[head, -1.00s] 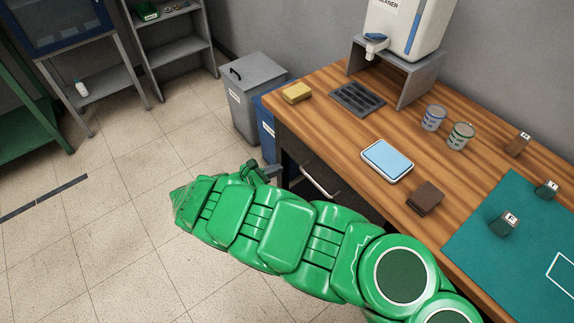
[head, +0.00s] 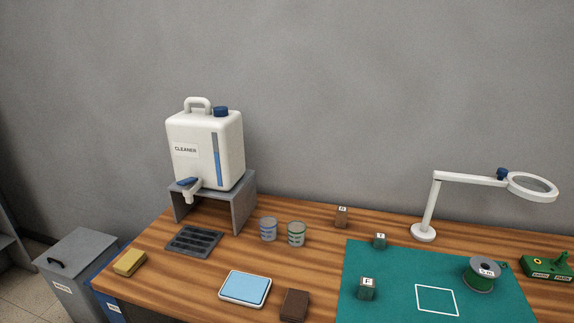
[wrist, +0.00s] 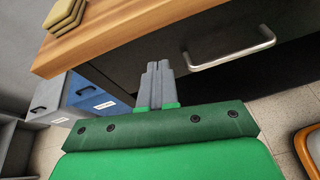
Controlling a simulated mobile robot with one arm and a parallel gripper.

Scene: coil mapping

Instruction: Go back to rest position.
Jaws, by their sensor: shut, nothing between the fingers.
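My gripper (wrist: 155,85) shows in the wrist view, with its two grey fingers together and nothing between them. It is in front of the dark drawer front (wrist: 205,50) below the wooden table edge, to the left of the metal drawer handle (wrist: 232,47). The drawer looks shut in the wrist view. My arm and gripper are out of the head view, which shows the table and the wall.
The wooden table (head: 205,280) carries a cleaner canister (head: 205,145) on a grey stand, two cups, a blue pad (head: 245,287), a yellow sponge (head: 130,262), a teal mat (head: 400,275) with small blocks and a spool, and a lamp (head: 425,232).

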